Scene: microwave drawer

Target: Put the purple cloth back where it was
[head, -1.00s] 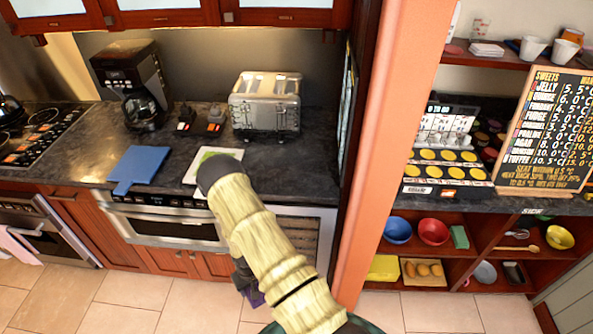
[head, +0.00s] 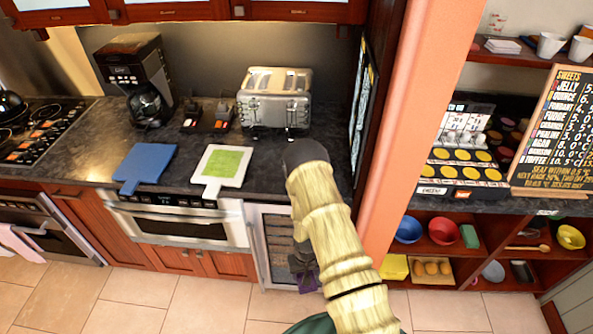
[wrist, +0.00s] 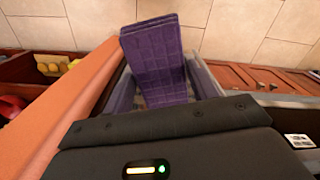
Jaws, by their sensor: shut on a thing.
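The purple cloth (head: 308,282) hangs low in front of the glass-fronted cooler (head: 277,245), just left of the orange pillar. My gripper (head: 301,262) is shut on it, mostly hidden behind my arm in the head view. In the wrist view the cloth (wrist: 155,60) fills the centre as a folded, quilted strip sticking out past the dark gripper body, with tiled floor behind it. I cannot tell whether the cloth touches the cooler.
The orange pillar (head: 412,130) stands close to the right of my arm. The microwave drawer (head: 180,225) is shut, left of the cooler. A pink towel (head: 22,243) hangs on the oven at far left. A blue board (head: 146,165) and white board (head: 222,170) lie on the counter. Floor in front is clear.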

